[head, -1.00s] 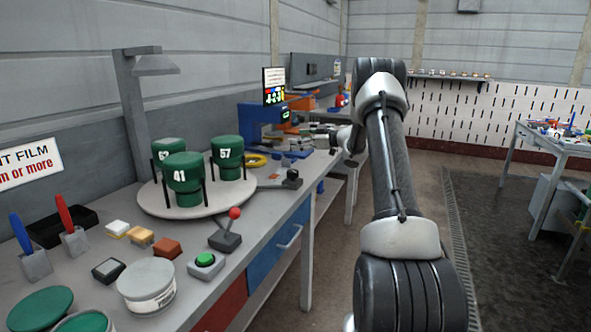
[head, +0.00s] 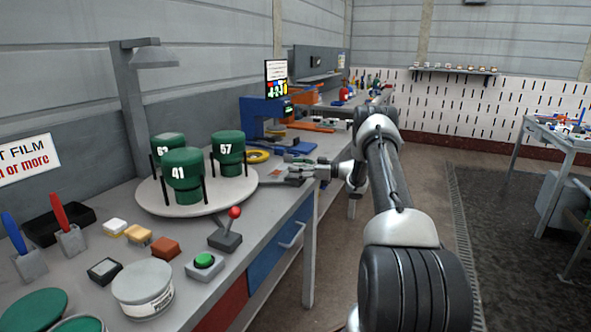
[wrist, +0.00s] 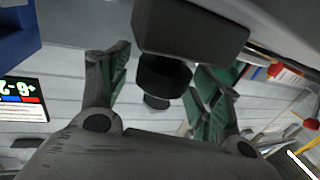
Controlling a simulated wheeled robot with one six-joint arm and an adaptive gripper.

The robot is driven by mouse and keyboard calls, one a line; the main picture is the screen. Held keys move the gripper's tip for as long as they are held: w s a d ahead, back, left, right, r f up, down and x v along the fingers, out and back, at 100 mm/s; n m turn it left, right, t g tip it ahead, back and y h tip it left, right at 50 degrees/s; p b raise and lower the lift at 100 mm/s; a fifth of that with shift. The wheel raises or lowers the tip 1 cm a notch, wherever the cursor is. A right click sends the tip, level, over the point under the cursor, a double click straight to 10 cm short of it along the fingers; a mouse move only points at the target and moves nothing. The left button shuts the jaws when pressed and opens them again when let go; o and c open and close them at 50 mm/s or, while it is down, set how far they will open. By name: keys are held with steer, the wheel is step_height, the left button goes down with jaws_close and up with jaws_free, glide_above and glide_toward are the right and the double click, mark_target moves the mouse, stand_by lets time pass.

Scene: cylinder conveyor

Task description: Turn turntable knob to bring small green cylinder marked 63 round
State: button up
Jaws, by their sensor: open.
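A round white turntable (head: 195,207) on the bench carries three green cylinders between black posts. The cylinder marked 41 (head: 183,176) is at the front and the one marked 57 (head: 229,153) at the right. The third cylinder (head: 163,145) stands at the back left, its number partly hidden, perhaps 63. My gripper (head: 297,172) is at the right of the turntable, where the knob is, and covers it in the head view. In the wrist view a dark knob-like part (wrist: 163,76) shows between the open, green-padded fingers of my gripper (wrist: 160,92); contact cannot be told.
A red-topped lever (head: 229,232) and a green button (head: 205,261) stand at the bench's front edge. A lamp post (head: 130,110) rises behind the turntable. A blue machine with a screen (head: 262,112) stands beyond my gripper.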

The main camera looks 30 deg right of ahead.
steer(key=shift+w+a, duration=0.1)
steer(key=shift+a, duration=0.05)
steer(key=c, duration=1)
steer(key=shift+o, duration=0.2)
steer(key=shift+m+t+h, duration=0.3)
steer(key=shift+t, duration=0.1)
steer(key=m+t+h, duration=0.4)
steer(key=m+h, duration=0.1)
steer(key=h, duration=0.1)
steer(key=shift+a+t, duration=0.1)
steer(key=shift+t, duration=0.3)
steer(key=shift+m+t+h, duration=0.3)
steer(key=shift+m+h, duration=0.3)
steer(key=shift+h, duration=0.4)
steer(key=shift+m+t+h, duration=0.5)
steer(key=shift+m+h, duration=0.9)
steer(key=shift+h, duration=0.7)
steer(key=shift+m+h, duration=0.5)
steer(key=shift+h, duration=0.3)
steer(key=shift+r+m+g+h, duration=0.15)
steer(key=shift+m+g+h, duration=0.15)
steer(key=shift+m+h, duration=1.55)
